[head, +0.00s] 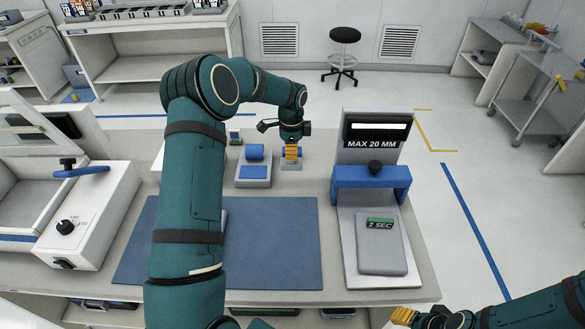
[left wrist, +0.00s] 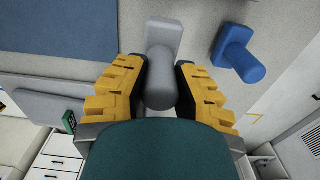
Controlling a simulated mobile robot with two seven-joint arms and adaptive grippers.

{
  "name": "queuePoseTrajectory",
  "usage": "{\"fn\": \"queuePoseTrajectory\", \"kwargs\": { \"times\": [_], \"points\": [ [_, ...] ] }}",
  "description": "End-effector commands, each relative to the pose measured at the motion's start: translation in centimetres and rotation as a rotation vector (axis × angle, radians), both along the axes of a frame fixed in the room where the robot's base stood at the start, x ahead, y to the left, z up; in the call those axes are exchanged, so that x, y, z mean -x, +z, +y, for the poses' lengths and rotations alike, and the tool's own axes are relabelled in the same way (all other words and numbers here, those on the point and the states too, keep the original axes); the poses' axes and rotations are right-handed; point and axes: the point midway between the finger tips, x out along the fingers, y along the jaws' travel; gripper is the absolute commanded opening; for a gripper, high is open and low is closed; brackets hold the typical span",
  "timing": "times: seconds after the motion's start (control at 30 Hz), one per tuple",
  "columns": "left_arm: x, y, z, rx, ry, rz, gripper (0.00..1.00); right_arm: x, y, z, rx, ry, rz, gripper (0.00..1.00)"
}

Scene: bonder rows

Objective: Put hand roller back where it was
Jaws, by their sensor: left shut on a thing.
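My left gripper (head: 291,153) is at the far side of the bench, shut on the hand roller. In the left wrist view, a grey cylindrical part (left wrist: 160,85) of it sits between the two yellow fingers (left wrist: 160,88), in line with a flat grey piece (left wrist: 165,35). In the head view the fingers cover most of the roller, and a small grey block (head: 291,165) shows just below them. I cannot tell whether the roller touches it. My right gripper (head: 405,316) is at the bottom right edge, mostly cut off; its opening is unclear.
A grey stand with a blue pad (head: 253,172) and a blue cylinder (head: 255,152) is just left of the gripper. A tall press marked MAX 20 MM (head: 375,125) stands to the right. The blue mat (head: 270,250) in front looks clear. A white machine (head: 85,225) is at left.

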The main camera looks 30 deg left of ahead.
Motion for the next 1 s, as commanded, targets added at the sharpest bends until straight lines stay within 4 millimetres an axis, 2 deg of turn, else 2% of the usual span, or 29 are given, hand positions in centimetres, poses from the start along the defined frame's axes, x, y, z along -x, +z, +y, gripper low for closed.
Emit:
{"fn": "queuePoseTrajectory", "kwargs": {
  "times": [0.1,0.27,0.5,0.9,0.93,0.97,1.0],
  "points": [
    [0.0,-1.5,0.0,0.001,0.001,0.001,0.00,0.0,0.0,0.0,0.000,0.000,0.000,0.47],
    [0.0,-2.5,0.0,0.001,0.001,0.001,0.00,0.0,-0.1,0.0,0.000,0.000,0.000,0.47],
    [0.0,-5.4,0.0,0.000,0.000,0.000,0.00,0.0,-0.1,0.0,0.000,0.000,0.000,0.47],
    [0.0,-6.0,0.0,0.000,0.000,-0.001,0.00,0.0,-0.5,0.0,0.001,0.000,0.000,0.47],
    [0.0,-5.9,0.0,0.000,0.000,-0.001,0.35,0.0,-0.5,0.0,0.001,0.000,0.000,0.47],
    [0.0,-5.9,0.0,0.000,0.000,-0.001,0.45,0.0,-0.4,0.0,0.001,0.000,0.000,0.47],
    [0.0,-5.9,0.0,0.000,0.000,-0.001,0.50,0.0,-0.4,0.0,0.001,0.000,0.000,0.47]
  ]
}}
